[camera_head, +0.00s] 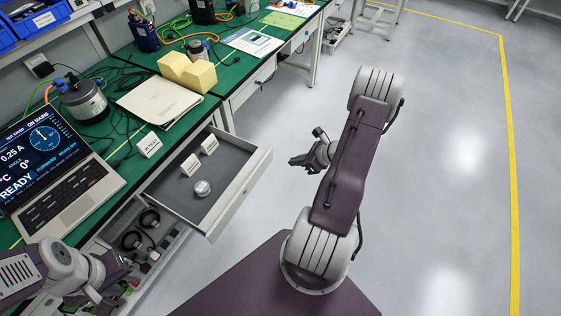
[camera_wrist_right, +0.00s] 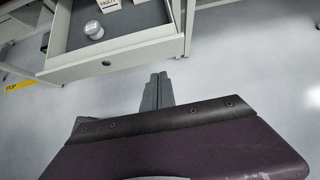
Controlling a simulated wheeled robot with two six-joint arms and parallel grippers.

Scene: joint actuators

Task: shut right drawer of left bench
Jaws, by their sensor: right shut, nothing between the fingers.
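The pulled-out drawer (camera_head: 241,195) of the green-topped bench (camera_head: 120,170) has a light grey front and a dark grey floor. It holds small white labelled boxes (camera_head: 209,145) and a round clear-lidded container (camera_head: 202,188). In the right wrist view the drawer front (camera_wrist_right: 125,55) shows with a round dark hole. My right gripper (camera_head: 297,161) is shut and empty, to the right of the drawer front and apart from it. Its fingers (camera_wrist_right: 158,77) point toward the drawer in the wrist view. My left gripper (camera_head: 112,282) is low at the left by the bench; its fingers are unclear.
A laptop (camera_head: 75,195), a beige folder (camera_head: 158,100), a yellow foam block (camera_head: 187,72) and cables lie on the bench. An open lower compartment (camera_head: 140,240) holds dark coiled items. The grey floor (camera_head: 440,180) to the right is clear, with a yellow line.

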